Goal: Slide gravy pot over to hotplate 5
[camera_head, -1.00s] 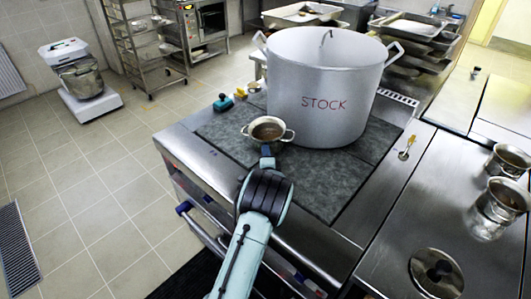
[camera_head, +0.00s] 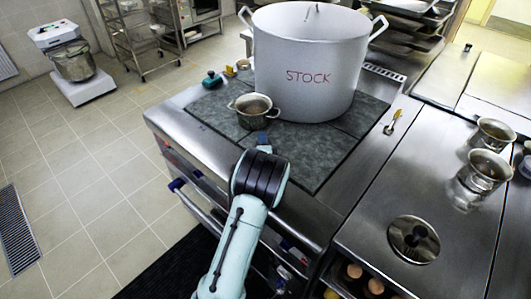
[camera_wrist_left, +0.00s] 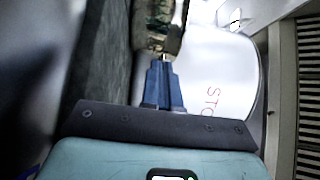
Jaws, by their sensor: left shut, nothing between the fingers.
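The gravy pot (camera_head: 254,118), a small metal pot with side handles, stands upright on the dark grey hotplate surface (camera_head: 306,150), left of and in front of the big stockpot. I read no number on the plates. My left gripper (camera_head: 262,138) is at the near side of the gravy pot, low over the plates. In the left wrist view its blue fingers (camera_wrist_left: 163,80) are shut together with nothing between them. The gravy pot (camera_wrist_left: 158,25) shows just beyond their tips; I cannot tell whether they touch. My right gripper is out of view.
The large stockpot (camera_head: 312,60) marked STOCK fills the back of the plates. A teal-knobbed item (camera_head: 212,79) sits at the back left. A spoon (camera_head: 392,122), a lid (camera_head: 413,239) and metal pots (camera_head: 484,170) are on the steel counter to the right.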

